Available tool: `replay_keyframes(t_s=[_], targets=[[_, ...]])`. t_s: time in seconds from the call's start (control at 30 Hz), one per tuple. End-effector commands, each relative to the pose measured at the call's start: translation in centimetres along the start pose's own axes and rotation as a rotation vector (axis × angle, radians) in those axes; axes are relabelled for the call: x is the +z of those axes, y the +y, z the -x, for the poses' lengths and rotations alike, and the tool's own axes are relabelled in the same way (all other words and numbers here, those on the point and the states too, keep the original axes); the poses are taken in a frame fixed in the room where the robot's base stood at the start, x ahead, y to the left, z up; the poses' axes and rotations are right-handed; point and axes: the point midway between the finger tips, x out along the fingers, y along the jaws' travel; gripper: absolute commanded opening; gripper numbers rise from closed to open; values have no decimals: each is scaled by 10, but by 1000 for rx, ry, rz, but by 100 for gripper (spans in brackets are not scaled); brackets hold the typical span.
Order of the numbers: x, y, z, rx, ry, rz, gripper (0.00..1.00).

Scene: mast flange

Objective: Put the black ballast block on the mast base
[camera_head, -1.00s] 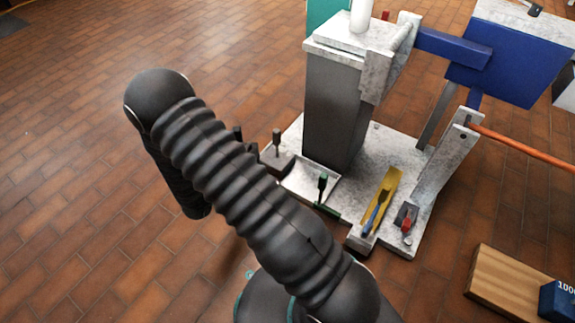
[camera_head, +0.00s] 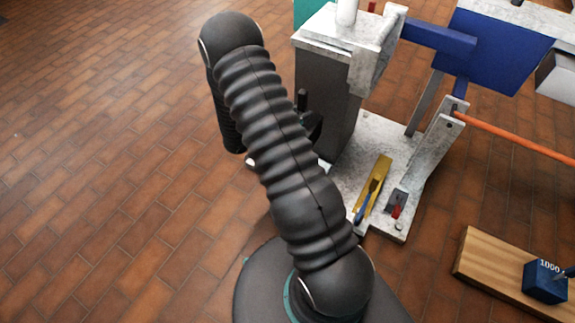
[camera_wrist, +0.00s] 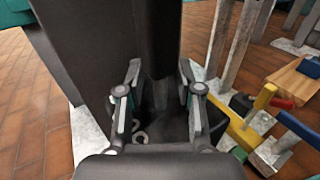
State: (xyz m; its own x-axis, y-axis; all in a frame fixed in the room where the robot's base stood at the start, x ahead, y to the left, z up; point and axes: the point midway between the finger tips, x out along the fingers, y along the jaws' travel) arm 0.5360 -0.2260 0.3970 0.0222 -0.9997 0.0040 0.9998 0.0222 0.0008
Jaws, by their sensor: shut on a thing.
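My gripper (camera_wrist: 160,78) shows in the wrist view with its two fingers closed around a dark upright stem. The stem appears to belong to the black ballast block (camera_wrist: 165,128), a dark shape low between the fingers, poorly lit. In the head view my arm hides most of the gripper. A dark shape with a short post shows just right of my arm, against the grey column; I cannot tell which part is block and which is gripper. The mast base is a speckled white plate (camera_head: 365,150) around the column's foot. Whether the block touches it is hidden.
The grey column (camera_head: 325,95) stands close to my gripper. A yellow holder (camera_head: 376,180) and a red-handled piece (camera_head: 397,204) sit on the plate's front right. A blue weight (camera_head: 545,282) sits on a wooden board (camera_head: 490,262). Open brick floor lies left.

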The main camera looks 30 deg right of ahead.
Motion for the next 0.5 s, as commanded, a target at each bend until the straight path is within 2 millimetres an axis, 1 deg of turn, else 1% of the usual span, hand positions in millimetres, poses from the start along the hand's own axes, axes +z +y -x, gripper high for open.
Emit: replay_keyframes(t_s=[0.03,0.1,0.33,0.5], targets=[[-5,-4,-8,-25,-2,0,0],[-17,-8,-16,-50,-1,1,0],[-64,-12,-23,-74,0,2,0],[-99,-13,-24,-78,0,1,0]])
